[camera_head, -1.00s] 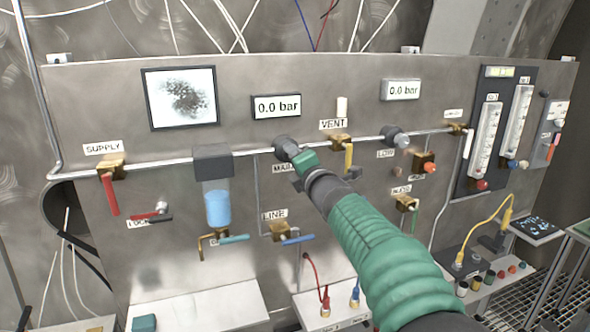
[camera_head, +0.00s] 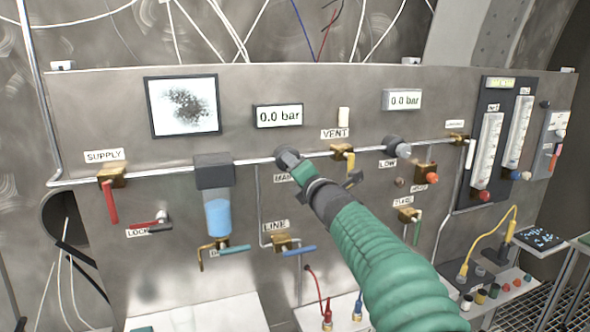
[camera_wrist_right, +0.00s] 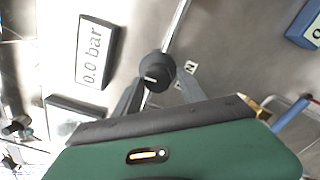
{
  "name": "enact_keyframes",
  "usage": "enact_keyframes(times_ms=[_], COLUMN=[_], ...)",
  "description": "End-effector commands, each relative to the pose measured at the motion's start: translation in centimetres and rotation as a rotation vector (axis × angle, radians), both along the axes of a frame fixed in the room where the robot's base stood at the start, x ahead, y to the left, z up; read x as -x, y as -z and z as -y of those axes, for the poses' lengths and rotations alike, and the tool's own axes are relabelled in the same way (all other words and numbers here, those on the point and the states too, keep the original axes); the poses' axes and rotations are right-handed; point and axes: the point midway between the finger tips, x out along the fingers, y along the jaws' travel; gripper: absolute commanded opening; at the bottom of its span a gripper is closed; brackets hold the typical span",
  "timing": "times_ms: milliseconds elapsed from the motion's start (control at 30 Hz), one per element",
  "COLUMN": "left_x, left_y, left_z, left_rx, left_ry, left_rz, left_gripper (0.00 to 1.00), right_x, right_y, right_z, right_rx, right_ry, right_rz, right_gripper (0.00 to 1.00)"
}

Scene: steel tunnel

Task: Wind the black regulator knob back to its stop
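The black regulator knob (camera_head: 288,157) sits on the pipe of the steel panel, below the left 0.0 bar display (camera_head: 278,116). In the right wrist view the knob (camera_wrist_right: 155,72) faces me with a short white mark on its face. My right gripper (camera_wrist_right: 162,76) has its two fingers apart, one on each side of the knob; I cannot tell whether they touch it. In the head view my green right wrist (camera_head: 345,220) hides most of the fingers and the label under the knob. My left gripper is not in view.
The VENT valve (camera_head: 343,152) with its yellow handle is just right of my gripper. The blue-filled bowl (camera_head: 216,212) hangs to the left. A similar dark LOW knob (camera_head: 396,147) is farther right. The LINE valve (camera_head: 285,245) with its blue handle is below.

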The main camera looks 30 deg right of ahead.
Motion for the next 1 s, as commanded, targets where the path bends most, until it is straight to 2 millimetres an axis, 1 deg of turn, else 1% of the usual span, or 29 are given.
enact_keyframes(times_ms=[33,67,333,467,567,767,800,933,1000], left_x=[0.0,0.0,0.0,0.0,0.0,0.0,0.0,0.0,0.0], left_y=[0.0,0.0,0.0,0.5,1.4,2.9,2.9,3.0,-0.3], left_z=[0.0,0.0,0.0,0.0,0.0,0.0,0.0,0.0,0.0], left_rx=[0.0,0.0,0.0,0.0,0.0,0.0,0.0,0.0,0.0], left_ry=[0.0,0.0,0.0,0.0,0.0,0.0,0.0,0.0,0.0], left_rz=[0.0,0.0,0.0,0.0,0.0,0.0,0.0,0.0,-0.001], left_gripper=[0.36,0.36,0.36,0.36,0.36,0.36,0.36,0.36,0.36], right_x=[0.0,0.0,0.1,1.1,3.1,8.9,10.1,13.8,13.8], right_y=[-0.1,-0.1,-0.3,-0.2,0.0,0.0,-0.1,-0.2,-1.2], right_z=[0.0,0.0,-0.1,-0.3,-0.8,-2.1,-2.3,-3.2,-3.5], right_rx=[-0.001,-0.001,-0.001,-0.001,-0.003,-0.004,-0.004,-0.003,-0.004], right_ry=[-0.001,-0.001,-0.003,-0.003,-0.003,-0.003,-0.003,-0.003,-0.013], right_rz=[0.001,0.002,0.006,0.008,0.01,0.011,0.01,0.009,-0.009], right_gripper=[0.56,0.59,0.59,0.59,0.59,0.59,0.59,0.59,0.59])
